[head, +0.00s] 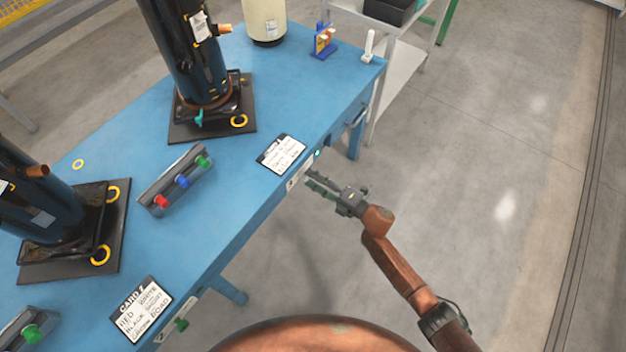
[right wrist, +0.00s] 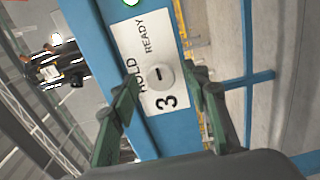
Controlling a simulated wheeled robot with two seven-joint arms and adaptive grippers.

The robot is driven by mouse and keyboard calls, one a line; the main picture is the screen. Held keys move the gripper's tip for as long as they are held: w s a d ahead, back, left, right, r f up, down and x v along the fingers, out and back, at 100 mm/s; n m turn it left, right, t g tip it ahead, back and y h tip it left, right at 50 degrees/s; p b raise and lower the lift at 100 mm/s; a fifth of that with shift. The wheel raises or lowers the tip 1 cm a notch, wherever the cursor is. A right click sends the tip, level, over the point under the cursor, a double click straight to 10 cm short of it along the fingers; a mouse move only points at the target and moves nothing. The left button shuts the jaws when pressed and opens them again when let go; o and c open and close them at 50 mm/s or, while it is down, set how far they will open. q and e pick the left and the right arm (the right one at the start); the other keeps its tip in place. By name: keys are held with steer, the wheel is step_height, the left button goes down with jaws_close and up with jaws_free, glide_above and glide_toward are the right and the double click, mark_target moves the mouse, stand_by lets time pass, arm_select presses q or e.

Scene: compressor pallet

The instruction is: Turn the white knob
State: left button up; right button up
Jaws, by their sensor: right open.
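The white knob (right wrist: 160,76) is round with a short dark mark across it. It sits on a white label plate (right wrist: 142,40) reading HOLD, READY and 3, on the blue table's edge. In the head view the plate (head: 300,171) shows on the table's right side, but the knob is too small to make out. My right gripper (head: 310,179) is open just beside this edge. In the right wrist view its green fingers (right wrist: 165,78) stand on either side of the knob, with no clear contact. My left gripper is out of view.
The blue table (head: 235,185) carries dark compressors (head: 195,50), a box with red, blue and green buttons (head: 177,180) and written cards (head: 282,154). A green light (head: 317,153) is near the plate. A green knob (head: 181,325) is nearer along the edge. Floor at right is clear.

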steer(key=v, duration=1.2)
steer(key=shift+w, duration=0.1)
